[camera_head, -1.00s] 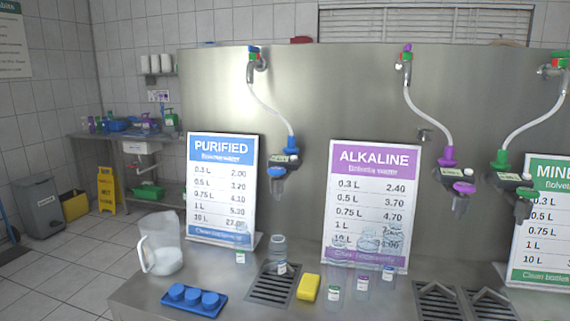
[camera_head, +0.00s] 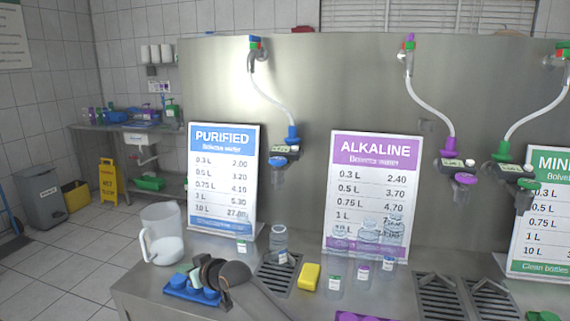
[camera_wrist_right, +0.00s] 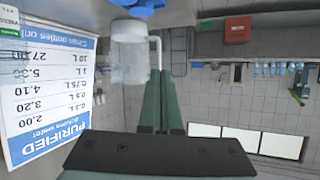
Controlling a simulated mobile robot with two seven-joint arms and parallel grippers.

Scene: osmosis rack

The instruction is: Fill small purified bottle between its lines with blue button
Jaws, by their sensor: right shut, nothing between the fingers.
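A small clear bottle (camera_head: 279,246) stands upright on the drain grate below the purified dispenser (camera_head: 285,150). Its fill lines and water level are too small to read. The dispenser has a blue button (camera_head: 278,161) on its front and hangs above the bottle with a gap. My right gripper (camera_head: 190,276) is low at the left, over the tray of blue caps, well away from bottle and button. In the right wrist view its green fingers (camera_wrist_right: 160,105) are shut with nothing between them. My left gripper is not in view.
A clear jug (camera_head: 162,236) stands beside my right gripper. The blue cap tray (camera_head: 206,299) is partly hidden by it. A yellow sponge (camera_head: 309,277) and several small labelled bottles stand right of the grate. The PURIFIED price board (camera_head: 222,178) stands behind.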

